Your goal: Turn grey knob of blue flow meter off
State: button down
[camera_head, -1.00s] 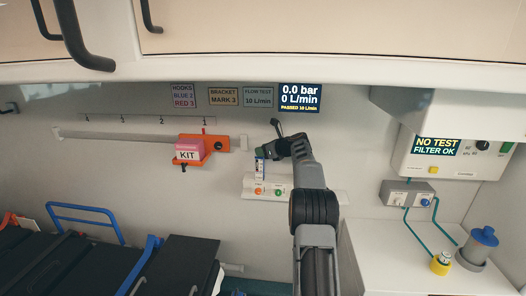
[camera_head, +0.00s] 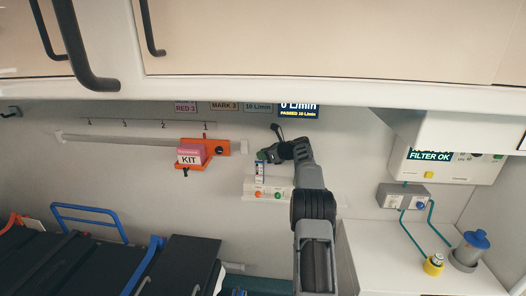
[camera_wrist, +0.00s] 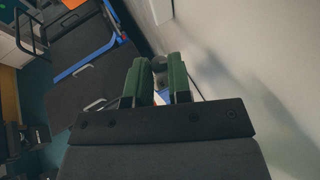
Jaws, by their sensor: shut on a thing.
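The blue flow meter (camera_head: 261,168), a small upright white and blue body, stands on the white wall rail above an orange and a green outlet. My gripper (camera_head: 265,155) reaches in from the right at its top. In the wrist view my gripper's green fingers (camera_wrist: 159,82) are closed on the grey knob (camera_wrist: 159,64), which shows between them. In the head view the knob is hidden by the gripper. The screen (camera_head: 298,109) above is partly covered by the cabinet edge; it reads 0 L/min and PASSED 10 L/min.
An orange bracket (camera_head: 218,147) with a pink KIT box (camera_head: 191,155) is on the wall rail to the left. The overhead cabinet (camera_head: 330,40) hangs above. A stretcher (camera_head: 90,262) is at lower left. A counter (camera_head: 395,268) with a blue-lidded canister (camera_head: 474,243) is at right.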

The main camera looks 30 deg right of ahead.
jog(key=c, duration=1)
grip_release()
jog(key=shift+c, duration=0.2)
jog(key=shift+s, duration=0.1)
jog(key=b+v, duration=0.4)
jog(key=v, duration=0.9)
jog(key=shift+s, duration=0.25)
jog(key=shift+d+r, duration=0.1)
